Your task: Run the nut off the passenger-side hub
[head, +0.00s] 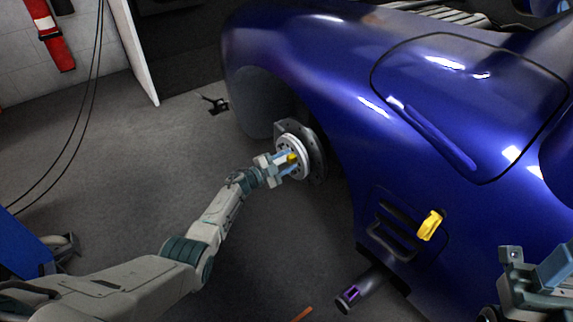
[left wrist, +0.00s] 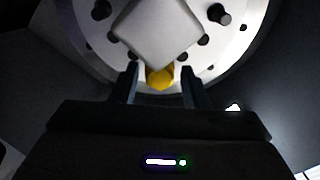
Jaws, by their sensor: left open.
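The hub (head: 303,140) is a pale round disc with a ring of holes, in the car's front wheel well. It fills the top of the left wrist view (left wrist: 232,48), with a grey square block (left wrist: 155,32) at its middle. The yellow nut (head: 292,158) is at the hub's centre; in the left wrist view the nut (left wrist: 160,79) shows just below the block. My left gripper (head: 284,165) is open at the hub, its fingers (left wrist: 160,72) on either side of the nut with small gaps. My right gripper (head: 540,280) is partly in view at the lower right; its jaws are unclear.
The blue car body (head: 330,60) curves close above and right of the hub. A yellow piece (head: 430,225) sits by the side vent. A dark pipe (head: 372,284) with a purple part sticks out below. Bare floor (head: 140,190) lies left; cables hang at far left.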

